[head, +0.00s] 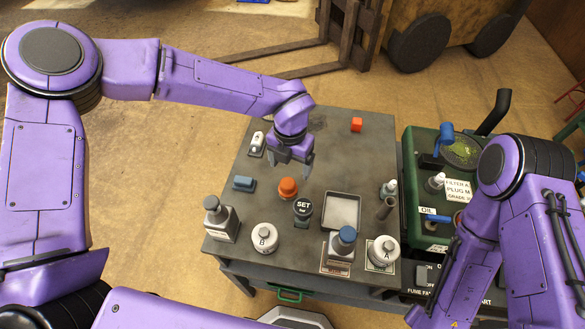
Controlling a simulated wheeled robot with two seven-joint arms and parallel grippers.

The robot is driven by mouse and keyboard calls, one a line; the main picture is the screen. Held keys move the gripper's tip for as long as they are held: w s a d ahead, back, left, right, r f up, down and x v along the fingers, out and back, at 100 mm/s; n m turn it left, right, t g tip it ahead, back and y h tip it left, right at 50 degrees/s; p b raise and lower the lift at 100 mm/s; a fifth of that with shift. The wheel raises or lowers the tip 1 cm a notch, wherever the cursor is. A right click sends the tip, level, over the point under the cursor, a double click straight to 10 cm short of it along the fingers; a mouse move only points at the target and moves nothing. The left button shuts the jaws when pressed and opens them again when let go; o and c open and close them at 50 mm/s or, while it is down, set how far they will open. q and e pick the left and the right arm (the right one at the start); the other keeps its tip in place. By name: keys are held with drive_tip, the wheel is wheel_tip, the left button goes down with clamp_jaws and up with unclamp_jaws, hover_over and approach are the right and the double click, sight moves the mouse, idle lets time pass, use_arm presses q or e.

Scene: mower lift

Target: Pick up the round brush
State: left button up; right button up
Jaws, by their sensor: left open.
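My left gripper (291,168) points down over the grey table (330,155), open, with nothing seen between its fingers. Just below it in the picture stands a small round orange piece (288,188) with a darker lower part. It may be the round brush, but it is too small to tell for sure. The fingers look apart from it; their exact height above the table is hard to judge. My right arm comes in at the right, and its gripper is outside the picture.
A blue block (243,184), a black SET piece (302,210), a metal tray (341,211) and several bottles and canisters crowd the table's front. A green machine (420,215) adjoins the right side.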

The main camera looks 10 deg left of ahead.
sight(288, 182)
use_arm(q)
drive_tip(key=shift+w+f+p, duration=0.15)
drive_tip(key=shift+f+p, duration=0.05)
drive_tip(key=shift+f, duration=0.3)
drive_tip(key=shift+w+f+p, duration=0.15)
drive_tip(key=shift+f, duration=0.35)
drive_tip(key=shift+s+f+p, duration=0.15)
drive_tip(key=shift+s+f, duration=0.1)
drive_tip(key=shift+f, duration=0.3)
drive_tip(key=shift+s+f+p, duration=0.15)
drive_tip(key=shift+s+f, duration=0.1)
drive_tip(key=shift+f, duration=0.3)
drive_tip(key=shift+s+f, duration=0.1)
drive_tip(key=shift+f, duration=0.25)
drive_tip(key=f, duration=0.1)
drive_tip(key=f+p, duration=0.1)
drive_tip(key=f, duration=0.1)
drive_tip(key=f+p, duration=0.1)
drive_tip(key=shift+w+a+f, duration=0.2)
drive_tip(key=shift+a+f, duration=0.1)
drive_tip(key=shift+a, duration=0.1)
drive_tip(key=shift+f, duration=0.35)
drive_tip(key=shift+s, duration=0.1)
use_arm(e)
wheel_tip(288, 182, up, 4)
use_arm(q)
drive_tip(key=c, duration=1.1)
